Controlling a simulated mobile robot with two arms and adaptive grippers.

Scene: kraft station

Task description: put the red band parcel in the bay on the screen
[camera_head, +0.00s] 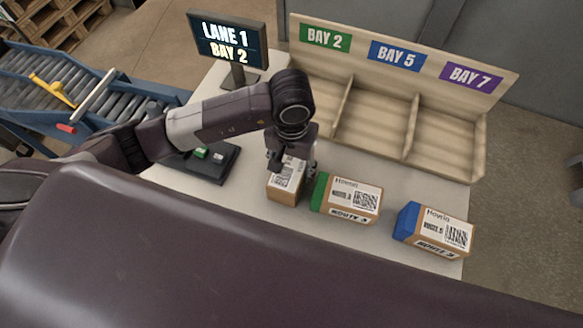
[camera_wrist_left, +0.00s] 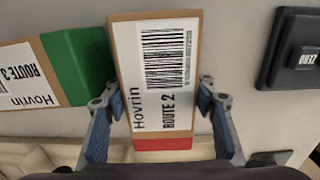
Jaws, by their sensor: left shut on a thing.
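The screen (camera_head: 229,42) at the back left reads LANE 1, BAY 2. The red band parcel (camera_head: 287,182) is a brown box on the table with a white label. In the left wrist view the parcel (camera_wrist_left: 160,60) reads ROUTE 2, with its red band towards the gripper's base; the band is hidden in the head view. My left gripper (camera_head: 291,160) is shut on this parcel, one finger on each side. Bay 2 (camera_head: 326,95), under a green sign, is the leftmost shelf compartment, partly hidden by my arm; its visible part looks empty. My right gripper is out of view.
A green-band parcel (camera_head: 346,197) stands close to the right of the held one, and a blue-band parcel (camera_head: 435,230) farther right. Bay 5 (camera_head: 375,118) and Bay 7 (camera_head: 447,140) look empty. A dark button box (camera_head: 210,165) lies left. A roller conveyor (camera_head: 60,90) is far left.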

